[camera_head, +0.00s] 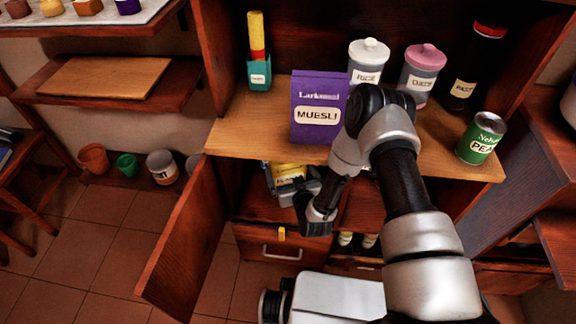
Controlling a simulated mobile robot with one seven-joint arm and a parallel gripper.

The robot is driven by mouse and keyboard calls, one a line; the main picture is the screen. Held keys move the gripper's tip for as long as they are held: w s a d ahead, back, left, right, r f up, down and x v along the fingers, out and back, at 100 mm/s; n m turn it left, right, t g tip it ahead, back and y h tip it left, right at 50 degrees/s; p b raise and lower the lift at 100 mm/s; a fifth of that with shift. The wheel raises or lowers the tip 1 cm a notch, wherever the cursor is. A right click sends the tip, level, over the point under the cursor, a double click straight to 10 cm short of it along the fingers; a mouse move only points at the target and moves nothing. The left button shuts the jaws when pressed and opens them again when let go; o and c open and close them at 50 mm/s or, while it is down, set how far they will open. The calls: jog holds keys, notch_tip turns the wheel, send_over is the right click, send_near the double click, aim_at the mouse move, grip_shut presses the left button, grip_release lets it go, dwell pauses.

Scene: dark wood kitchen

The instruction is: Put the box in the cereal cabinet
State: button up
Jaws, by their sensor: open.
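A purple box (304,108) labelled "MUESLI" stands upright on the wooden counter (235,130), left of my raised arm. Below the counter is an open cabinet, its wooden door (187,245) swung out to the left. Inside, a yellow package (288,168) shows a partly covered label beginning "FLA". My arm bends over the counter edge and down in front of this cabinet. My gripper (298,188) is small and partly hidden in front of the yellow package, below and apart from the purple box. It is open; I see nothing held.
Two lidded jars (368,60), (422,72), a dark red-capped jar (475,65) and a green can (481,138) stand behind and right of my arm. A teal holder (259,75) stands at the back left. Below the cabinet opening is a drawer (283,246). Pots (93,158) sit at the left.

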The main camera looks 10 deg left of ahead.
jog(key=p+v, duration=0.1)
jog(key=v, duration=0.8)
jog(key=shift+s+d+r, duration=0.15)
jog(key=shift+s, duration=0.05)
jog(key=shift+s, duration=0.1)
